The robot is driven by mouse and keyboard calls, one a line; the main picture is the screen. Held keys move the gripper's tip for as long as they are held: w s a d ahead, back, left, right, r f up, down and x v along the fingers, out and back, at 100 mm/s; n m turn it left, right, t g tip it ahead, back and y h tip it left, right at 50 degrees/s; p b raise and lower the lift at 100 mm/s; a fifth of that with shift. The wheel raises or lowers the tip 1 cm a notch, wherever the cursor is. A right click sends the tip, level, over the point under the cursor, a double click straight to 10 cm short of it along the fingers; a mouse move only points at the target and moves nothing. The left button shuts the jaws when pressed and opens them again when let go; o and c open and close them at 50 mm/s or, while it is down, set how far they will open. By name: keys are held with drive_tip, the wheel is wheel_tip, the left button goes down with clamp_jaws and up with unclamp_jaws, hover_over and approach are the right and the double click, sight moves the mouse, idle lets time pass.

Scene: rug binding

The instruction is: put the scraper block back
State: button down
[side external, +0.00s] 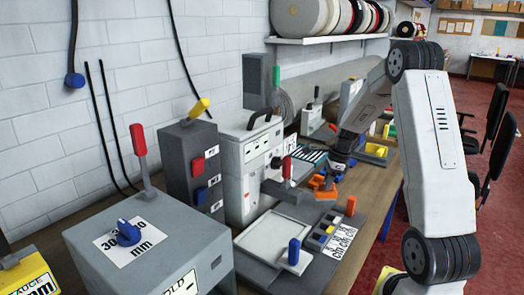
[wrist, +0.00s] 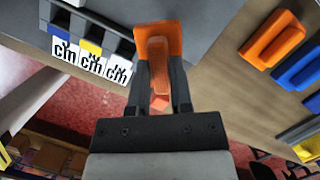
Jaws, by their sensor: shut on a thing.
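In the wrist view my gripper (wrist: 161,75) is shut on an orange block (wrist: 158,38), apparently the scraper block. It is held between the two dark fingers, and its lower part is partly hidden by them. In the side view my gripper (side external: 333,170) is small and dark, low over the bench, with orange shapes (side external: 321,185) just under it. The held block is beside the end of a grey rack (wrist: 128,47) with white "cm" labels. I cannot tell whether it touches the rack or bench.
Another orange block (wrist: 274,38) and a blue one (wrist: 302,68) lie on the bench to the right in the wrist view. A grey-white machine (side external: 247,165) stands behind.

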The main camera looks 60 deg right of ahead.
drive_tip(key=s+a+r+n+g, duration=0.1)
drive_tip(key=a+r+n+g, duration=0.1)
drive_tip(key=a+n, duration=0.6)
drive_tip(key=s+a+r+n+g, duration=0.2)
drive_tip(key=a+r+n, duration=0.1)
drive_tip(key=a+n, duration=0.5)
drive_tip(key=w+a+r+n, duration=0.2)
drive_tip(key=w+a+n, duration=0.5)
drive_tip(key=w+a, duration=0.7)
drive_tip(key=shift+w+a+r+g, duration=0.2)
drive_tip(key=shift+w+a+g, duration=0.15)
drive_tip(key=shift+a, duration=0.5)
drive_tip(key=s+d+f+m+t+y, duration=0.1)
drive_tip(key=s+f+m+t, duration=0.1)
drive_tip(key=s+m+t, duration=0.2)
drive_tip(key=shift+s+d+f+m, duration=0.35)
drive_tip(key=shift+s+m, duration=1.45)
drive_tip(key=shift+m, duration=2.6)
